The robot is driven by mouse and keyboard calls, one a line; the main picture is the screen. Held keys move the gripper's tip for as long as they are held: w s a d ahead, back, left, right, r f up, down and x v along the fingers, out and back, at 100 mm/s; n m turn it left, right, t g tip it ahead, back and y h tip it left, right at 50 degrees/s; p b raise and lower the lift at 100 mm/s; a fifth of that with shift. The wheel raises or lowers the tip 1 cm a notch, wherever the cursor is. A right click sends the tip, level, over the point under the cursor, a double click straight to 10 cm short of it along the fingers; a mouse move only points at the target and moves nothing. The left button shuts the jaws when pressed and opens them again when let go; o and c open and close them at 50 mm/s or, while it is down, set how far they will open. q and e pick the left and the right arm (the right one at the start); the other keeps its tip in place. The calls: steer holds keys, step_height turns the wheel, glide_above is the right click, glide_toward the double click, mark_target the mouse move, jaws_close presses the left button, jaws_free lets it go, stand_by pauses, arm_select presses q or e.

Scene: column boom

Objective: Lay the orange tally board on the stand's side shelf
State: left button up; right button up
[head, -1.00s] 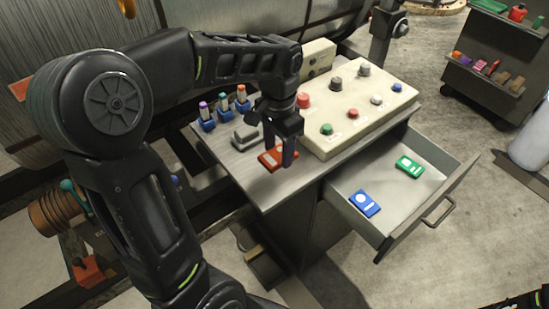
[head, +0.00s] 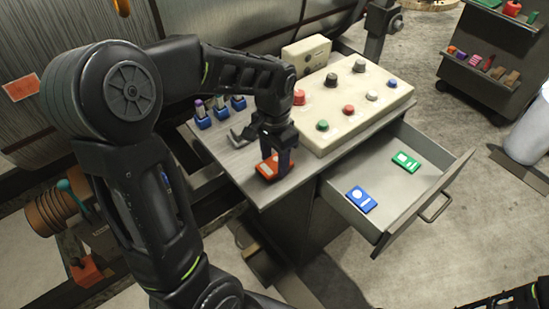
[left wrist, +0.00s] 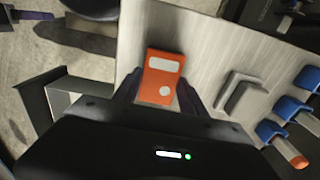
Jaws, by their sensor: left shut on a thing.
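The orange tally board (head: 266,169) has white markings and is at the near left corner of the grey stand's top (head: 291,189). I cannot tell whether it touches the top. My left gripper (head: 279,163) points down and is shut on the board. In the left wrist view the board (left wrist: 161,84) sits between the two dark fingers (left wrist: 168,92). A brownish, box-like ledge (head: 263,268) shows low beside the stand's left side; I cannot tell if it is the side shelf.
A button panel (head: 350,122) fills the back right of the top. A grey block (head: 240,137) and several blue holders (head: 220,113) with markers lie behind the board. The open drawer (head: 395,195) holds a blue board (head: 361,199) and a green one (head: 406,161).

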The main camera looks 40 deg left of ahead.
mark_target(275, 164)
arm_select(q)
steer(key=shift+f, duration=0.2)
steer(key=o, duration=1.3)
steer(key=shift+o, duration=0.2)
steer(key=shift+r, duration=0.15)
step_height(275, 164, up, 12)
